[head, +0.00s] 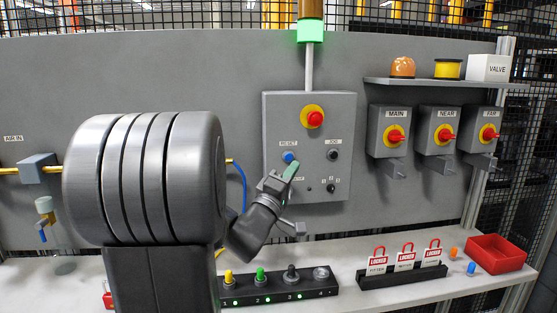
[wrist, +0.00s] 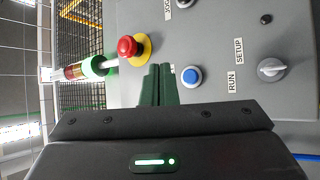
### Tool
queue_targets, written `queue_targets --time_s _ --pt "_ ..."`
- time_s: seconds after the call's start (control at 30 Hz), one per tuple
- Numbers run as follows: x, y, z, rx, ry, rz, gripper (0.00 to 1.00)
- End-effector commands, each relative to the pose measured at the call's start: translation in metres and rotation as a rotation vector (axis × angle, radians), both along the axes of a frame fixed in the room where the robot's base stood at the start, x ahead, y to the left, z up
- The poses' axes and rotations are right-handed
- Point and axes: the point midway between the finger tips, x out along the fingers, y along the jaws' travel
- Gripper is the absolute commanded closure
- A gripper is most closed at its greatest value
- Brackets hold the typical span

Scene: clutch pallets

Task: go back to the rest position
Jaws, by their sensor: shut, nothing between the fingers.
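My gripper (head: 291,171) is in front of the grey control box (head: 338,190) on the back panel. In the wrist view its two green fingers (wrist: 159,84) are pressed together with nothing between them. The blue RESET button (head: 289,157) is just beyond the fingertips in the head view. In the wrist view the blue button (wrist: 191,76) is right of the fingers. I cannot tell whether the fingertips touch the panel. The red emergency button (head: 314,118) is above; it also shows in the wrist view (wrist: 128,46). My arm hides part of the panel.
Three isolator switches, MAIN (head: 396,136), NEAR (head: 445,134) and FAR (head: 489,134), are at right. Below are a black key strip (head: 335,292), red LOCKED tags (head: 407,256) and a red tray (head: 497,254). A green-lit stack light (head: 311,30) stands above the box.

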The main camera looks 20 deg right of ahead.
Motion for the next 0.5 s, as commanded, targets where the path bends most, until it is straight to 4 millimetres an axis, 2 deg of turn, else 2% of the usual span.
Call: queue_targets --time_s 0.17,0.33,0.5 --pt "0.006 -0.001 0.001 0.0 0.0 0.0 1.0" --pt "0.022 -0.005 0.001 0.0 0.0 0.0 1.0" --pt "-0.007 0.002 0.0 0.0 -0.001 0.0 1.0"
